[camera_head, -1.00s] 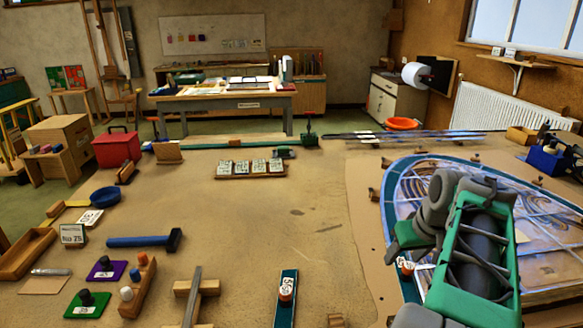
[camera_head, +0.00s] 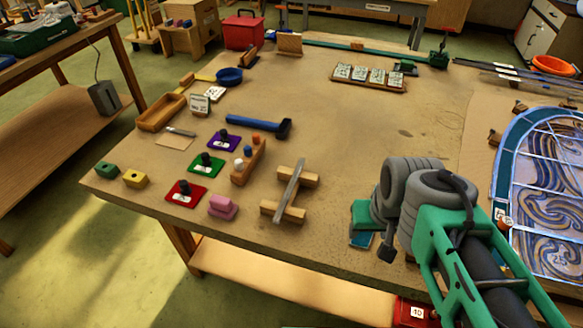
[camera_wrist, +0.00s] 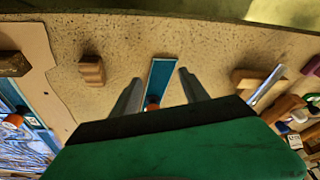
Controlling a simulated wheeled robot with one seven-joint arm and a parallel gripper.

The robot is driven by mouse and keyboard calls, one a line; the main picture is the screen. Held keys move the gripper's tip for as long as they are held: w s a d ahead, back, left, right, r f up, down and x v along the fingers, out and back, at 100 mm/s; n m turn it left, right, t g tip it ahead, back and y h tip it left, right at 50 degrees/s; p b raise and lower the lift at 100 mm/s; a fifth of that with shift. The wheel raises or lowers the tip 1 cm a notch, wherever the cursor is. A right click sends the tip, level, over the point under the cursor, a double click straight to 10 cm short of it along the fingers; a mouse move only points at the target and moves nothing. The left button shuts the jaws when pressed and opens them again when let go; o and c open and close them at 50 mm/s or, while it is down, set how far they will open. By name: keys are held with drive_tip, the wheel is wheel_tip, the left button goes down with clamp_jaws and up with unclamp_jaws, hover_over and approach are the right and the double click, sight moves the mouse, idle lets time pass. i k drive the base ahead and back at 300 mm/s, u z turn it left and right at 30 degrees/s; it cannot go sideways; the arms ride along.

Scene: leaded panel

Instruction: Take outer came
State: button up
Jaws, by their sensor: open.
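A straight grey strip (camera_head: 290,190), which looks like a came, lies across two wooden blocks (camera_head: 297,179) near the table's front edge. It also shows in the wrist view (camera_wrist: 266,84), right of my gripper. No label marks it as the outer came. My gripper (camera_wrist: 160,76) is open and empty, its fingers on either side of a blue strip (camera_wrist: 161,75) with an orange knob (camera_wrist: 152,102). In the head view my arm hides the fingertips and most of this blue strip (camera_head: 362,239).
The leaded panel (camera_head: 545,190) with its blue border lies at the right. Long thin strips (camera_head: 515,72) lie at the back right. A blue hammer (camera_head: 258,124), a pink block (camera_head: 222,207) and coloured knobbed plates (camera_head: 186,193) lie left of the grey strip. The table middle is clear.

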sight(279, 210)
drive_tip(key=u, duration=0.4)
drive_tip(key=k, duration=0.55)
drive_tip(key=u, duration=1.5)
drive_tip(key=i, duration=1.8)
drive_tip(key=z, duration=0.45)
